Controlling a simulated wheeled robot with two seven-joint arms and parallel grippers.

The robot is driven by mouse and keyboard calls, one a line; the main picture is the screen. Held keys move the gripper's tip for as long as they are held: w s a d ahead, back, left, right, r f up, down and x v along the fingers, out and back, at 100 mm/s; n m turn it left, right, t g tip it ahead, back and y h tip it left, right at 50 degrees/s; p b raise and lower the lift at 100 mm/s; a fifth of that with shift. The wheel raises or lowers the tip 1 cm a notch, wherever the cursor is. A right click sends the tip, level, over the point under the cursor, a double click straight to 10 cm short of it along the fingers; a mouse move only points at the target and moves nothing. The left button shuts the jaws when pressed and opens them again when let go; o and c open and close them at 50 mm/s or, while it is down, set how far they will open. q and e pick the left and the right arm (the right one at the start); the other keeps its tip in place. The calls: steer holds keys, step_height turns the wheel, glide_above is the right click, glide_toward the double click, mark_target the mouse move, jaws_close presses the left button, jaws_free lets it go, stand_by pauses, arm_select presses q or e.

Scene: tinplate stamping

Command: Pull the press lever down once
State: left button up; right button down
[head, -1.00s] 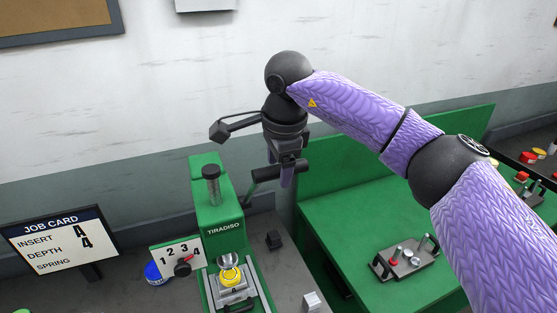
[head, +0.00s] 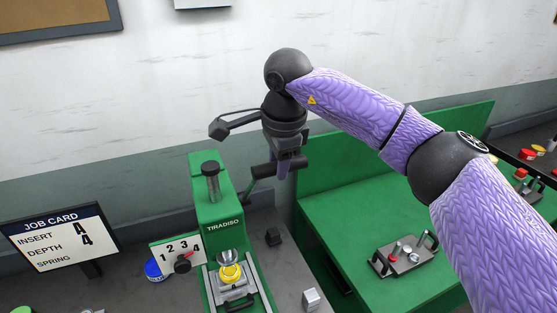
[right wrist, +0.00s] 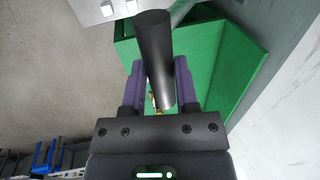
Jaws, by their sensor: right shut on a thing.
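The green press (head: 222,215), marked TIRADISO, stands on the grey bench. Its lever (head: 262,171) comes out from the right side of the press and ends in a thick black grip. My right gripper (head: 284,170) is shut on that grip from above, and in the right wrist view the dark lever grip (right wrist: 156,60) lies between the two purple fingers. A yellow-ringed piece (head: 230,274) sits in the nest at the foot of the press, below the ram. My left gripper is not in view.
A job card (head: 60,240) reads insert A, depth 4; its spring line looks blank. A dial plate (head: 178,252) numbered 1 to 4 is beside the press. A green table (head: 350,225) with a handled tray (head: 403,262) is at right.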

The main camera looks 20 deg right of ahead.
stand_by(0.9)
arm_select(q)
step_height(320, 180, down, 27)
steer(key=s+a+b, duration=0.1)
steer(key=b, duration=2.6)
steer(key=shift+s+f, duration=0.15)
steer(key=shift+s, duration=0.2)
arm_select(e)
steer(key=s+f+t, duration=0.7)
steer(key=s+f, duration=0.2)
steer(key=f, duration=0.4)
steer(key=shift+s+d, duration=0.15)
steer(key=shift+s, duration=0.05)
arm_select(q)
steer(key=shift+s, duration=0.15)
arm_select(e)
steer(key=shift+c, duration=1.9)
jaws_free()
